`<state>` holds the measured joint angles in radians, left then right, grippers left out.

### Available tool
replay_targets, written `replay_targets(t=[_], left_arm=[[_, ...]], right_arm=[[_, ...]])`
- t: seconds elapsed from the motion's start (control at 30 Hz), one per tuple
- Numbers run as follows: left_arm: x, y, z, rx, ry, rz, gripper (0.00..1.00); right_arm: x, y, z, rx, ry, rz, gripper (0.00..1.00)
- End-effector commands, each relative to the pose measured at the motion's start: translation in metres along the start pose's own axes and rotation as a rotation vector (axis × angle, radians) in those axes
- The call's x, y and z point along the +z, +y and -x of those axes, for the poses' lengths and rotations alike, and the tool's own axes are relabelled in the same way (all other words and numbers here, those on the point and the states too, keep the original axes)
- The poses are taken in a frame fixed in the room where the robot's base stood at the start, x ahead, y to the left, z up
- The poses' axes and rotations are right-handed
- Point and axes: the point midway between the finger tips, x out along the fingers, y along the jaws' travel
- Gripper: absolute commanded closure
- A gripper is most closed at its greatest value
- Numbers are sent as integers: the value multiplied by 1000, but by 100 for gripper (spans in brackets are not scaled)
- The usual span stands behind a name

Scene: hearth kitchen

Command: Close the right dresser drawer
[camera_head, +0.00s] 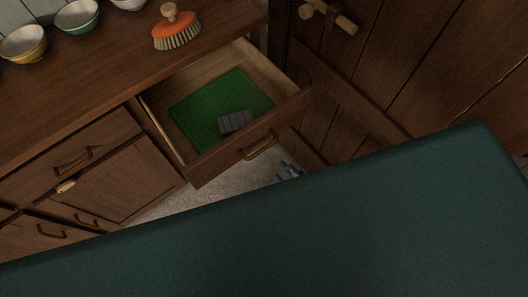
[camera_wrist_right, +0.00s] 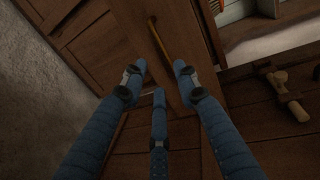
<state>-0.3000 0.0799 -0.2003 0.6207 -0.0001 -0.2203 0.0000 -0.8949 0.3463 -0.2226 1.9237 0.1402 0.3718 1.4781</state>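The right dresser drawer (camera_head: 199,164) is pulled well out in the head view. It has a green lining, a grey ribbed block inside and a brass handle (camera_head: 260,148) on its front. In the right wrist view the handle (camera_wrist_right: 161,40) lies just beyond my fingertips, on the drawer's wooden front (camera_wrist_right: 192,30). My right gripper (camera_wrist_right: 159,78) has its blue fingers spread, with nothing between them. In the head view only the tips of my right gripper (camera_head: 289,171) show, below and right of the handle; the rest is hidden. My left gripper is not in view.
The dresser top (camera_head: 110,72) holds an orange brush (camera_head: 175,28), a yellow bowl (camera_head: 23,43) and a green bowl (camera_head: 77,16). A plank door (camera_head: 420,65) with a wooden latch (camera_head: 330,14) stands close to the drawer's right. Light floor (camera_head: 190,198) shows below.

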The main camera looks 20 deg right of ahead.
Motion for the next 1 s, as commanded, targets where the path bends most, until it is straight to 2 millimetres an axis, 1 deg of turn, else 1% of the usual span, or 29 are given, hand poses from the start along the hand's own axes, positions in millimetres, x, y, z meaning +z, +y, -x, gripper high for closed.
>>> replay_targets(t=[0.07, 0.17, 0.4, 0.6, 0.77, 1.0], left_arm=[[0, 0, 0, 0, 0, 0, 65], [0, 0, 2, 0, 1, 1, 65], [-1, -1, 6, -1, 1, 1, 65], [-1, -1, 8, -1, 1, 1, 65], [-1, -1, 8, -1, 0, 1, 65], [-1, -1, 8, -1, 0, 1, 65]], right_arm=[[1, -5, -4, -12, -1, -15, 70], [0, -7, -15, -15, 0, -14, 70], [0, -8, -61, -14, 0, -13, 70], [1, -6, -93, -11, -1, -13, 70], [1, -6, -105, -10, -1, -12, 70], [1, -5, -108, -8, -1, -12, 70]])
